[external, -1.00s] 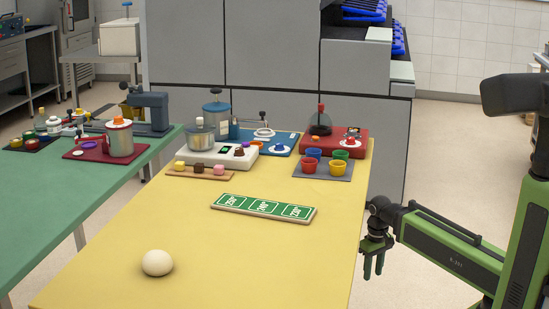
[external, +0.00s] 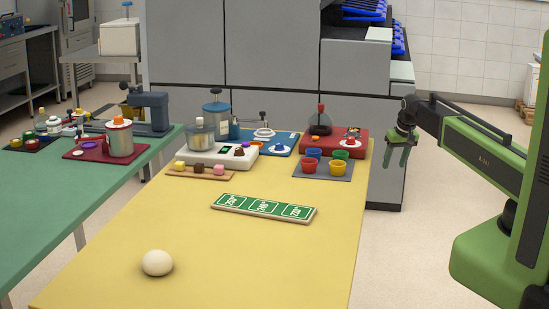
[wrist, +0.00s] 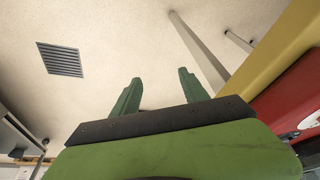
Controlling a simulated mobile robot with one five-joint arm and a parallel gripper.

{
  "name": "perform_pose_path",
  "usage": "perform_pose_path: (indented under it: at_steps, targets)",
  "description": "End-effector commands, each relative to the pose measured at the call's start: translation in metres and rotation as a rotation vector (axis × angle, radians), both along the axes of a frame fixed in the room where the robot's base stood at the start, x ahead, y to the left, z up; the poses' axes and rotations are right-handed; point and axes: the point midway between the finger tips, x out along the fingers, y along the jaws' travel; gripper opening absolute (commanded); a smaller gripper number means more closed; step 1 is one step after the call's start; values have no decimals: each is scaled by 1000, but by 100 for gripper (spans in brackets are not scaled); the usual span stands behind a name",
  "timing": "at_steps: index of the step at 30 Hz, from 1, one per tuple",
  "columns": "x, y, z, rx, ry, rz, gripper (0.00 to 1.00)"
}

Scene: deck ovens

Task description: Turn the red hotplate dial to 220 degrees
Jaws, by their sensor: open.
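The red hotplate (external: 367,148) stands at the far right corner of the yellow table. A dark flask-like vessel (external: 320,124) sits on its left part. A small red dial (external: 350,142) on a pale round plate is on its front right, too small to read its setting. In the wrist view, a red surface (wrist: 290,100) shows at the right edge. My gripper (external: 402,150) is open and empty, to the right of the hotplate, beyond the table's edge and apart from it. Its two green fingers show in the wrist view (wrist: 158,92).
A grey tray with several coloured cups (external: 325,176) stands in front of the hotplate. A blue unit (external: 284,150) and a white unit (external: 245,163) stand to its left. A green number board (external: 263,207) and a pale ball (external: 157,262) lie nearer. Grey cabinets stand behind.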

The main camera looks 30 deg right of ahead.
Motion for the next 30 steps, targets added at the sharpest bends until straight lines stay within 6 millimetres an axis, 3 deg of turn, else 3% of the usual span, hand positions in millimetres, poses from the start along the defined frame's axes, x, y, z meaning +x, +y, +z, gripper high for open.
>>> perform_pose_path:
  at_steps: [1,8,15,18,23,30]
  targets:
    - [12,-1,49,-1,6,5,52]
    - [36,44,133,4,98,90,52]
    - [57,111,236,9,216,209,52]
    - [62,135,267,8,259,251,52]
    - [64,156,288,7,298,287,52]
    - [63,160,282,7,305,292,52]
